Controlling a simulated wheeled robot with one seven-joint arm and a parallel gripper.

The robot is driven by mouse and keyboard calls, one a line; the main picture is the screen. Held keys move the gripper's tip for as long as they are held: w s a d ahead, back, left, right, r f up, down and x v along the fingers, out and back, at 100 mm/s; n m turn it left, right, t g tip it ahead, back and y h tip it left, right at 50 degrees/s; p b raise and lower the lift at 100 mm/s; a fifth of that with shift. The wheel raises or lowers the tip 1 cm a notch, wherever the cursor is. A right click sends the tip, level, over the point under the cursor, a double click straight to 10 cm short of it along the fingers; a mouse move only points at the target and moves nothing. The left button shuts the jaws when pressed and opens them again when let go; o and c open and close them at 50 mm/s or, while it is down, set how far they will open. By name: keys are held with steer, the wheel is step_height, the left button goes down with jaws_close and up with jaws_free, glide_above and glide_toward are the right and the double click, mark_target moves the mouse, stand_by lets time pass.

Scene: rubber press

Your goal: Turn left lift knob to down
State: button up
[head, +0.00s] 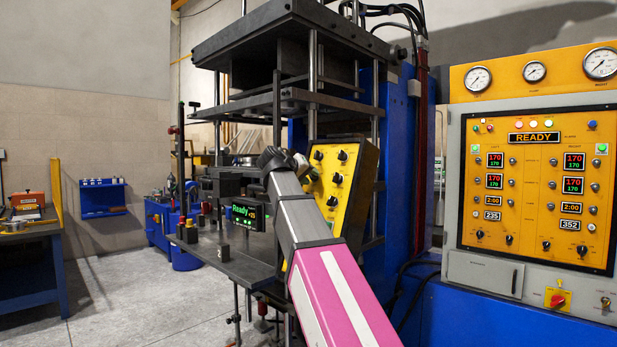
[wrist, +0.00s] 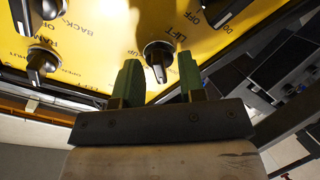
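The yellow control panel (head: 360,168) with several black knobs stands at the press's right side in the head view. In the wrist view the panel (wrist: 105,45) fills the upper part. A black knob (wrist: 157,62) beside the printed word LIFT has its grip pointing down in the picture. My gripper (wrist: 159,62) is open, with its two green fingers spread. The knob shows between the fingertips, with a gap on the left and the right finger very close. I cannot tell whether that finger touches it. In the head view my arm hides part of the panel's lower left.
Other black knobs (wrist: 41,65) sit left on the panel, and one (wrist: 217,12) sits at upper right. A small green "Ready" display (head: 244,215) and the press's dark table (head: 235,262) are left of my arm. The yellow READY console (head: 537,190) stands at right.

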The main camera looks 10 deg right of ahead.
steer(key=v, duration=1)
steer(key=shift+s+a, duration=0.2)
steer(key=shift+a, duration=0.1)
steer(key=shift+a+r, duration=0.1)
